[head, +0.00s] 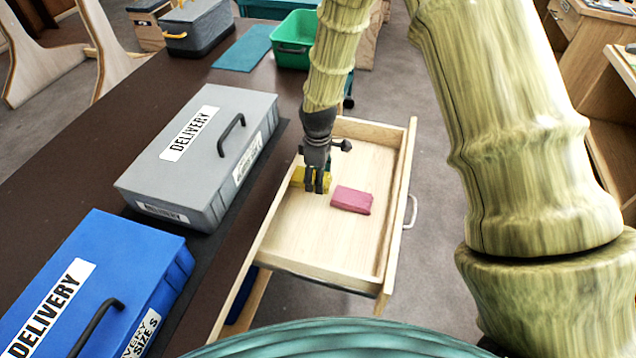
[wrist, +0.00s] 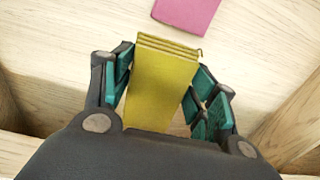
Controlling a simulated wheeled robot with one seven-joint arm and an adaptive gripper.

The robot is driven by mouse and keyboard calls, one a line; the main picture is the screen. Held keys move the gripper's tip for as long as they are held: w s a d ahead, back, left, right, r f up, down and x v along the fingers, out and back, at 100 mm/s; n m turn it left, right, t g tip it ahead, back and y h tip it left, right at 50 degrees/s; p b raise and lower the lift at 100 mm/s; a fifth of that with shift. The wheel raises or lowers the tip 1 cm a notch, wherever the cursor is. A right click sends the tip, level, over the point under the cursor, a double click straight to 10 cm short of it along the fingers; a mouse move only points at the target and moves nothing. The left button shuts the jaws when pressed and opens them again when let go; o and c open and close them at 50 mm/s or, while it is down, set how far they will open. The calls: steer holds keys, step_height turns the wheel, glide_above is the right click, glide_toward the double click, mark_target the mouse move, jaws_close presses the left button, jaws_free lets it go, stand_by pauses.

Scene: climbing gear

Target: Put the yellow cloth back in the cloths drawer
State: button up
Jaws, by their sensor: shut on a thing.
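The yellow cloth (head: 299,177) is folded and is at the far left part of the open wooden drawer (head: 318,250). My gripper (head: 318,186) reaches down into the drawer and is shut on the cloth. In the wrist view the cloth (wrist: 158,85) lies between the teal finger pads of my gripper (wrist: 160,95), its layered edge facing the pink cloth. Whether the cloth touches the drawer floor is hard to tell. A folded pink cloth (head: 352,199) lies on the drawer floor to the right of my gripper, and its edge shows in the wrist view (wrist: 186,12).
A grey DELIVERY case (head: 235,105) and a blue DELIVERY case (head: 130,255) stand on the dark table (head: 95,150) left of the drawer. A green bin (head: 292,48) and a teal mat (head: 243,50) are further back. The near half of the drawer is bare.

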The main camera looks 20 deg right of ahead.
steer(key=shift+f, duration=1.8)
steer(key=shift+f, duration=0.1)
steer(key=o, duration=1.1)
steer(key=shift+w, duration=0.1)
step_height(320, 180, up, 12)
steer(key=shift+r, duration=0.15)
